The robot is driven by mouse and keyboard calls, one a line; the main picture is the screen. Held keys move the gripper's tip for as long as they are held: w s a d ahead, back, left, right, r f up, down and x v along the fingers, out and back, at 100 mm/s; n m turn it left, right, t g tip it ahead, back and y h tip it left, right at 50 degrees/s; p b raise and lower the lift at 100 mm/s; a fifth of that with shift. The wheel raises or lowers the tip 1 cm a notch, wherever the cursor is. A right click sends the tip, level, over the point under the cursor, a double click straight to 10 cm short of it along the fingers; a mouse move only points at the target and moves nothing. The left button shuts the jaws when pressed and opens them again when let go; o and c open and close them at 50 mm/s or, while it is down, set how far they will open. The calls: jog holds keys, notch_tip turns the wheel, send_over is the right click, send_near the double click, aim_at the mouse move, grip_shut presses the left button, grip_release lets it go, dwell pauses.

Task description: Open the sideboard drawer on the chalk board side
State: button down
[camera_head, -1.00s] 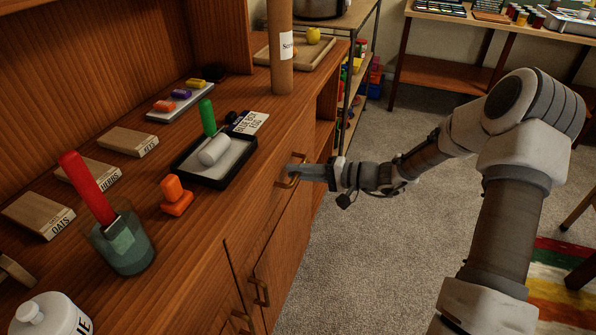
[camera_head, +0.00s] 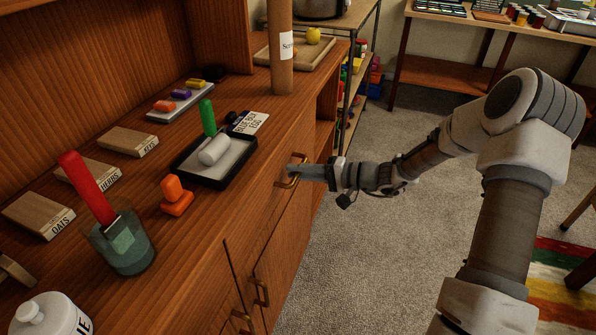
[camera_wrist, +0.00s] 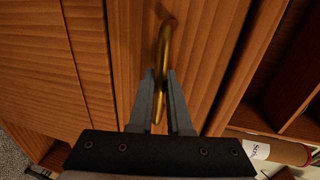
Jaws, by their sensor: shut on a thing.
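The wooden sideboard (camera_head: 225,215) runs along the left of the head view. Its drawer front has a brass bar handle (camera_head: 285,184) near the top edge. My gripper (camera_head: 296,170) is at this handle, shut on it. In the wrist view the brass handle (camera_wrist: 165,45) passes between the two fingers of my gripper (camera_wrist: 160,95). The drawer looks closed in the head view. A grey board (camera_head: 180,114) with orange, purple and yellow chalk-like pieces lies on the sideboard top. I cannot tell for sure that it is the chalk board.
A black-rimmed tray (camera_head: 212,181) with a white roll sits near the top's front edge, beside an orange object (camera_head: 176,202). A glass (camera_head: 125,252) holds a red stick. Lower brass handles (camera_head: 262,293) are below. Open carpet (camera_head: 345,265) lies to the right.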

jog(key=f+v, duration=0.3)
jog(key=v, duration=1.1)
jog(key=d+f+v, duration=0.1)
jog(key=f+v, duration=0.2)
jog(key=v, duration=1.1)
jog(key=shift+s+p, duration=0.35)
jog(key=shift+p, duration=0.1)
jog(key=c, duration=0.9)
grip_release()
jog(key=p+v, duration=0.3)
jog(key=v, duration=1.4)
jog(key=shift+s+d, duration=0.1)
jog(key=shift+d, duration=0.1)
